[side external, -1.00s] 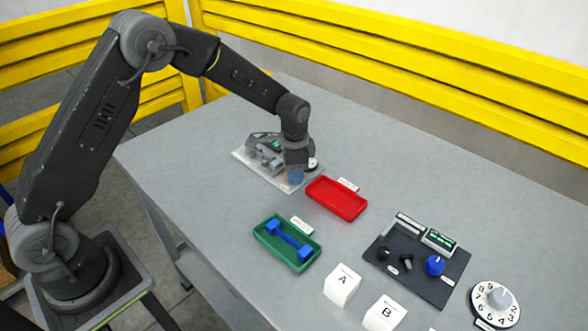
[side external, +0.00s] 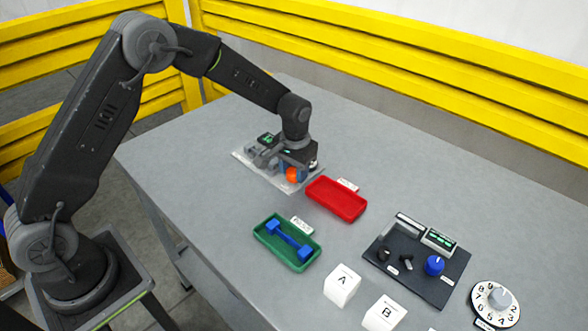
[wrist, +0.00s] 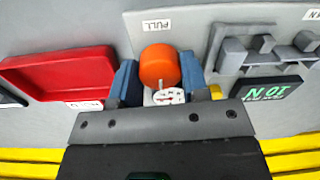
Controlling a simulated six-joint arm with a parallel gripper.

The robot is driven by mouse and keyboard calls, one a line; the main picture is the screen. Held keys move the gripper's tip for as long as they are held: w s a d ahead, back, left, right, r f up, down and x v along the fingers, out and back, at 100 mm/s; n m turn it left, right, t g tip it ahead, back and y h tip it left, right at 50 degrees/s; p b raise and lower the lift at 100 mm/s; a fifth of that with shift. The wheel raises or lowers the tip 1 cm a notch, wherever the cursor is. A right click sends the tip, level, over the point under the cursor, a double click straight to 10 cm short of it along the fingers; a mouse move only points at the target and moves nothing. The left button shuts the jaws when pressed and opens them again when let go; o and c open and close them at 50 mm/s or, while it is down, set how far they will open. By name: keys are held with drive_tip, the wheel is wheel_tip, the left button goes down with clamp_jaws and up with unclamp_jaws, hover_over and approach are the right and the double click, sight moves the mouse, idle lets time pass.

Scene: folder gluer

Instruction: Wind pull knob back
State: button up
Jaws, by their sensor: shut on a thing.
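The pull knob is a round orange knob (wrist: 159,65) beside a "PULL" label (wrist: 157,26) on a light grey panel (wrist: 190,22). In the side view the orange knob (side external: 292,175) shows at the front edge of the panel. My gripper (wrist: 158,78) has its blue fingers on either side of the knob and is shut on it. A small white dial with red marks (wrist: 168,96) shows just below the knob, partly hidden by my gripper. In the side view my wrist covers part of the panel.
Grey blocky fixtures (wrist: 262,48) and a display with green text (wrist: 266,91) sit on the panel beside my gripper. A red tray (side external: 336,198) lies close by. A dark control panel (side external: 430,285) and white blocks stand farther off.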

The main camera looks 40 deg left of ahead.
sight(295, 171)
drive_tip(key=shift+n, duration=0.4)
drive_tip(key=o, duration=0.6)
drive_tip(key=shift+o, duration=0.2)
wheel_tip(295, 171, up, 14)
drive_tip(key=shift+d, duration=0.15)
drive_tip(key=shift+f, duration=0.1)
